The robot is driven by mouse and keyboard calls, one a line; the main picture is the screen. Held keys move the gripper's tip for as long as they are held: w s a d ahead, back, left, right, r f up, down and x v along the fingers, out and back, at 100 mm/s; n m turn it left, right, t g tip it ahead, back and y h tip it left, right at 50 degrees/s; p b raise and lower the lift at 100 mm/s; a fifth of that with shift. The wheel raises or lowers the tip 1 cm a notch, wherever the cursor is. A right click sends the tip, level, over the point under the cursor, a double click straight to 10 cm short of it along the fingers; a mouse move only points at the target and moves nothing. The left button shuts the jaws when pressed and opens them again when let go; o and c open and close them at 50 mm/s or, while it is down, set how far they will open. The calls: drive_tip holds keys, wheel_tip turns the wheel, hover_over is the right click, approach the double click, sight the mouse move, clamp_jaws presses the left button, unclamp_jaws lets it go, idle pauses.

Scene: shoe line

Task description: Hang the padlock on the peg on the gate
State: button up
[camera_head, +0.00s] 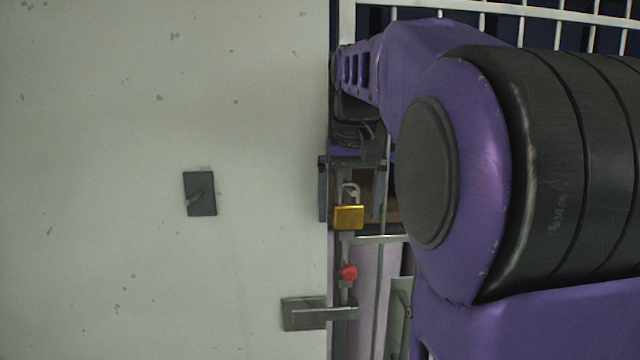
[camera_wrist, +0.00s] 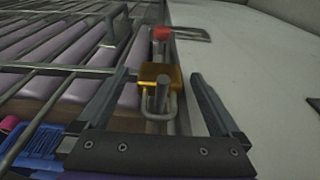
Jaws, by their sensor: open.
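The padlock (camera_head: 348,217) has a brass-yellow body and a grey shackle, and shows at the middle of the head view. In the wrist view the padlock (camera_wrist: 174,74) lies between the two fingers, its shackle toward my palm. A grey post shows inside the shackle loop; I cannot tell whether it carries the padlock. My gripper (camera_head: 350,212) is open, with a finger on each side of the padlock and visible gaps in the wrist view (camera_wrist: 160,76). A small plate with a dark peg-like part (camera_head: 401,305) is on the barred gate, partly cut off by my arm.
A red knob (camera_head: 348,272) and a metal latch handle (camera_head: 320,313) are near the padlock. A pale wall (camera_head: 100,120) carries a dark plate with a hook (camera_head: 200,194). Gate bars (camera_wrist: 50,68) run along the left of the wrist view. My arm hides much of the head view's right side.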

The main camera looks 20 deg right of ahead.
drive_tip(key=s+r+p, duration=0.2)
drive_tip(key=s+r, duration=0.1)
drive_tip(key=r, duration=1.4)
drive_tip(key=shift+a, duration=0.4)
